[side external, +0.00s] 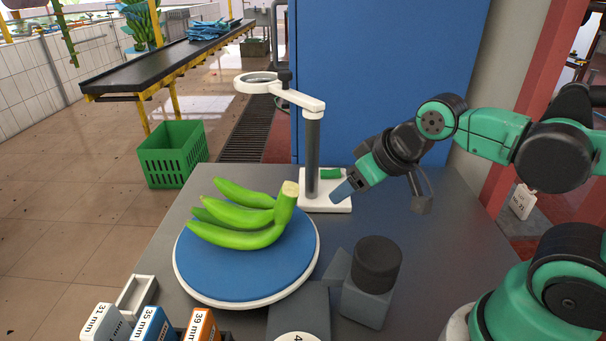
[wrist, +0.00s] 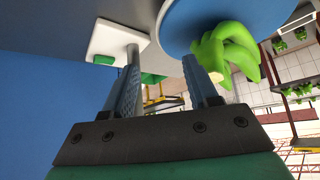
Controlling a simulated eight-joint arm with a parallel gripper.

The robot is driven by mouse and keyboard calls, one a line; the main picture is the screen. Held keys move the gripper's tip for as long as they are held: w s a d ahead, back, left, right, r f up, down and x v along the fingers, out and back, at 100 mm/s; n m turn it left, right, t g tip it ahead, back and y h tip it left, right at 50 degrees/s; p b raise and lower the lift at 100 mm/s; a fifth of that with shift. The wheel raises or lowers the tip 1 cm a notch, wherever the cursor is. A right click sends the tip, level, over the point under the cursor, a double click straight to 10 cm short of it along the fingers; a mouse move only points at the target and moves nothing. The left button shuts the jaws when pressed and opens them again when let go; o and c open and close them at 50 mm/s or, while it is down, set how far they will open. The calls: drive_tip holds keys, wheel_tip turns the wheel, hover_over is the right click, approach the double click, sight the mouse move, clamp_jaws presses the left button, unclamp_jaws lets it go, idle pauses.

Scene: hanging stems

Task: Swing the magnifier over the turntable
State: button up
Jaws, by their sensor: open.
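The magnifier (side external: 260,85) is a white ring on a white arm, carried by a dark upright post (side external: 312,150) on a white base (side external: 340,206). Its ring points left and back from the post, high up. The turntable (side external: 225,282), a blue disc with a white rim, stands front left of the post and carries a green banana bunch (side external: 245,220). My gripper (side external: 343,190) is open and empty, low at the right of the post, close to the base. In the wrist view the turntable (wrist: 195,15) and base (wrist: 105,40) show beyond the fingers; contact with the post cannot be told.
A dark knob on a grey block (side external: 375,270) stands at the front. Labelled blocks (side external: 150,324) and a small white tray (side external: 137,296) sit front left. A blue panel (side external: 390,80) rises behind the table. Clear tabletop (side external: 450,240) lies to the right.

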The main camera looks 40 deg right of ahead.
drive_tip(key=shift+r, duration=0.15)
drive_tip(key=c, duration=0.6)
wheel_tip(320, 180, up, 11)
drive_tip(key=shift+r, duration=0.2)
clamp_jaws()
drive_tip(key=m+t+y, duration=0.3)
drive_tip(key=m+y, duration=0.2)
drive_tip(key=m, duration=0.3)
hover_over(317, 104)
drive_tip(key=shift+d+r, duration=0.1)
drive_tip(key=w+d+m+t, duration=0.2)
drive_tip(key=d+m+t, duration=0.2)
drive_tip(key=d, duration=0.4)
drive_tip(key=w+d+m+t, duration=0.2)
drive_tip(key=d+m+t, duration=0.1)
drive_tip(key=d, duration=0.5)
wheel_tip(317, 104, down, 5)
drive_tip(key=x, duration=0.6)
drive_tip(key=a+x, duration=0.1)
drive_tip(key=x, duration=0.3)
drive_tip(key=shift+w+a, duration=0.3)
drive_tip(key=shift+a, duration=0.25)
drive_tip(key=shift+w+a, duration=0.3)
drive_tip(key=shift+a, duration=0.2)
drive_tip(key=shift+w+a, duration=0.35)
drive_tip(key=shift+a, duration=0.25)
